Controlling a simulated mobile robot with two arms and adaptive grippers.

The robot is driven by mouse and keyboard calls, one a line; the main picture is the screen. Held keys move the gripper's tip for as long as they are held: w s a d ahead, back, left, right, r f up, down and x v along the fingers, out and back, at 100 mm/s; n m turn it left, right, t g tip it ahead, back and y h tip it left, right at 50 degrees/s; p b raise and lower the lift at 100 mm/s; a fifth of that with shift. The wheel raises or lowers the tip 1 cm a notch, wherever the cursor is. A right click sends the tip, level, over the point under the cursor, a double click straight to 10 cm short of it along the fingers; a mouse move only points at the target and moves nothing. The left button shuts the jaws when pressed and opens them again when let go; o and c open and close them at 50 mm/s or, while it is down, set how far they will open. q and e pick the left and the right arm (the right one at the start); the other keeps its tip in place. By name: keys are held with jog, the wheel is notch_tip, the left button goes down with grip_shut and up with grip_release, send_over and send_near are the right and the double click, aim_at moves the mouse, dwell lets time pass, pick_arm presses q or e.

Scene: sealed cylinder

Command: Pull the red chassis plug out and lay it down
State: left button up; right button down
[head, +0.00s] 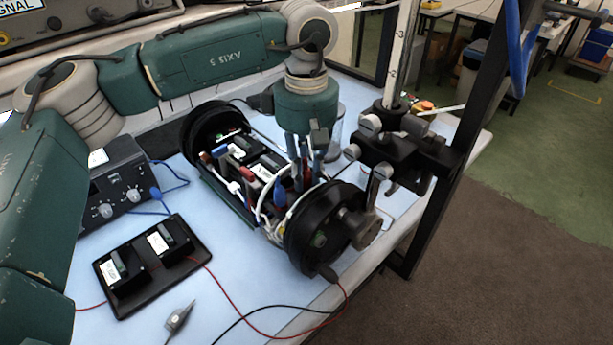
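My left gripper (306,180) points down over the front part of the opened cylinder chassis (240,175), which lies on a pale blue bench mat. Its two fingers stand a little apart. A narrow red piece (308,174), which looks like the red plug, shows between them. Whether the fingers press on it cannot be told, and its lower end is hidden among the chassis parts. A blue plug (280,194) stands just left of the fingers. My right gripper is not in view.
A black stand with clamps (405,150) rises close to the right of the gripper. A black tray (155,262) with two labelled blocks lies at lower left, near a knobbed instrument (118,185). Red and black leads cross the front mat. The mat (235,270) between tray and chassis is mostly clear.

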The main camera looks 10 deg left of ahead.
aim_at(306, 169)
pick_arm(q)
jog(key=shift+r, duration=0.15)
grip_shut()
jog(key=shift+r+p, duration=1.85)
jog(key=shift+r, duration=1.05)
